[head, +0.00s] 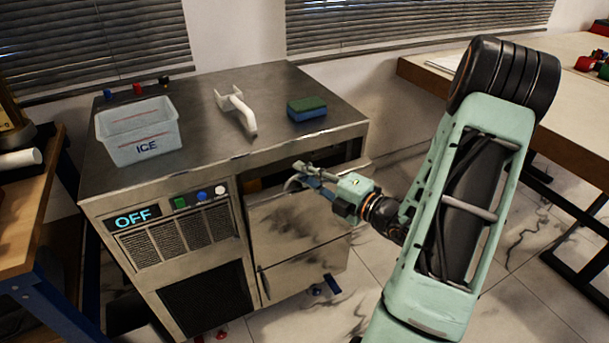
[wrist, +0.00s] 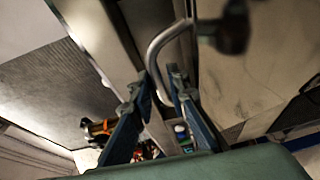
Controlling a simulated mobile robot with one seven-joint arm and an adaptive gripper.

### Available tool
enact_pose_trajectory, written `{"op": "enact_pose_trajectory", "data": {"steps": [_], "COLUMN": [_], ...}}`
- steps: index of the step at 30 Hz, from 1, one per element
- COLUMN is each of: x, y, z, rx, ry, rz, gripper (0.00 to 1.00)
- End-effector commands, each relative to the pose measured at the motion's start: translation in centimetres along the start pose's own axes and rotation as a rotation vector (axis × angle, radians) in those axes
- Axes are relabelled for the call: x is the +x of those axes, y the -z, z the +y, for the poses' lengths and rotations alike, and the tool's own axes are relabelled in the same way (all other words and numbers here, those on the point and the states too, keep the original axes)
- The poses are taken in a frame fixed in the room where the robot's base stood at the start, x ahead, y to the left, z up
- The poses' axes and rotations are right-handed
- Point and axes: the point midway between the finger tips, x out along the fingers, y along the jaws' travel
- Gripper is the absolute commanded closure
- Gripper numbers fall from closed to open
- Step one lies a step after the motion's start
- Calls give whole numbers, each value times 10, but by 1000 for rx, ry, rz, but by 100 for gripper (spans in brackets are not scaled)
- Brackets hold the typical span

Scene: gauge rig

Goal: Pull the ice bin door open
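The ice bin door (head: 300,222) is the scuffed metal panel at the right of the machine's front in the head view. Its top edge stands out from the body, with a dark gap behind it, so it looks partly open. Its curved metal handle (wrist: 153,62) shows in the wrist view and, small and partly hidden, in the head view (head: 291,183). My gripper (head: 304,175) is at the door's top edge. In the wrist view its fingers (wrist: 160,86) are apart, with the handle's bar between or just beyond the tips; contact is unclear.
On top are a clear ICE bin (head: 138,132), a white scoop (head: 238,108) and a green-blue sponge (head: 307,108). A wooden table (head: 420,78) stands right. Small things lie on the floor (head: 332,284) below the door.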

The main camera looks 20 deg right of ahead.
Motion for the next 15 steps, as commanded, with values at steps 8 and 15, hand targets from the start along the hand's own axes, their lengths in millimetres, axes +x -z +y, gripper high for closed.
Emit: {"op": "enact_pose_trajectory", "data": {"steps": [8,15], "x": [0,0], "y": [0,0], "z": [0,0], "rx": [-1,-1], "ry": [0,0], "rz": [0,1], "gripper": [97,100]}}
